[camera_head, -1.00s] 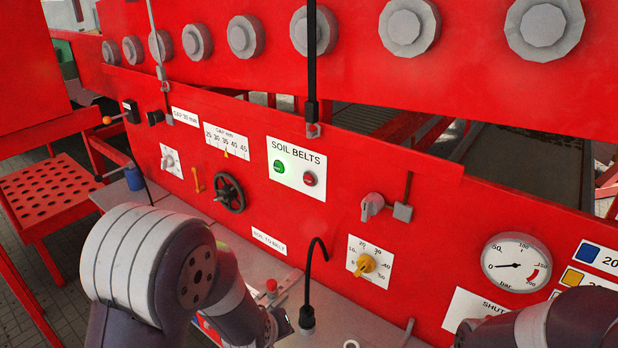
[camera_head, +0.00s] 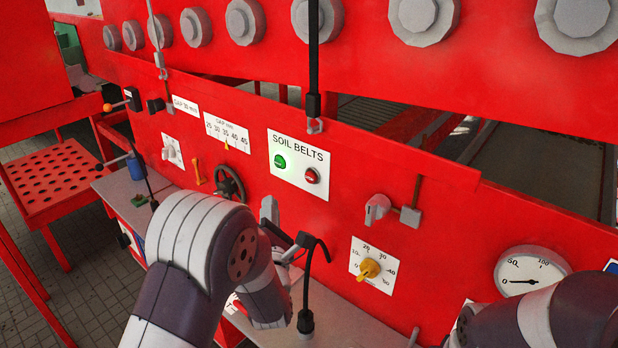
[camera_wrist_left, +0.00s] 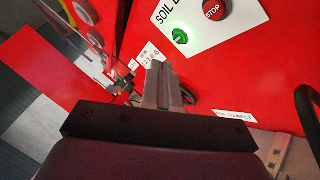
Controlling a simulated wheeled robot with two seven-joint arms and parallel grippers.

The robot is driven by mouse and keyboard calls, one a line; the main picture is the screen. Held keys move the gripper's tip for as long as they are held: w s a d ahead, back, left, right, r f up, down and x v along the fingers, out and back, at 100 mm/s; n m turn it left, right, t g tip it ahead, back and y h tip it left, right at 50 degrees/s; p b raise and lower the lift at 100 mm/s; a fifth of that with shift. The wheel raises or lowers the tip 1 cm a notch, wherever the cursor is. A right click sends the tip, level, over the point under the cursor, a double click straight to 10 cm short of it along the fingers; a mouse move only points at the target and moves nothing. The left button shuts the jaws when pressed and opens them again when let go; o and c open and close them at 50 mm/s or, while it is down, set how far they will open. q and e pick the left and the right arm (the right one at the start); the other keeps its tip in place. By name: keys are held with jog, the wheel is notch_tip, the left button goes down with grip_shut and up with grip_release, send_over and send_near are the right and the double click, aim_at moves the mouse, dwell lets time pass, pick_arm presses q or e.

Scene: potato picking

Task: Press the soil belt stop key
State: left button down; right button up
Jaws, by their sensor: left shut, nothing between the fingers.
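The white SOIL BELTS plate (camera_head: 299,158) is on the red panel. It carries a glowing green button (camera_head: 280,161) on the left and a red stop button (camera_head: 312,176) on the right. In the left wrist view the red button (camera_wrist_left: 213,9) reads STOP and sits at the top edge, with the green button (camera_wrist_left: 181,36) below left of it. My left gripper (camera_head: 269,208) is below and left of the plate, apart from both buttons. Its fingers (camera_wrist_left: 160,70) are closed together with nothing between them. Only my right arm shows at the lower right; its gripper is out of view.
A black handwheel (camera_head: 229,184) is just left of my left gripper. A black gooseneck (camera_head: 308,290) rises from the grey ledge (camera_head: 350,325) to its right. A grey switch (camera_head: 376,208) and a yellow knob (camera_head: 369,268) stick out further right. A black rod (camera_head: 313,60) hangs above the plate.

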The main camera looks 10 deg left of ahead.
aim_at(310, 177)
pick_arm(q)
jog(key=w+d, duration=0.5)
jog(key=w, duration=0.2)
jog(key=shift+w+p, duration=0.25)
jog(key=shift+p, duration=0.05)
jog(key=shift+f, duration=0.1)
dwell(1.9)
jog(key=shift+w+d+b, duration=0.2)
jog(key=shift+w+b, duration=0.2)
jog(key=shift+b, duration=0.35)
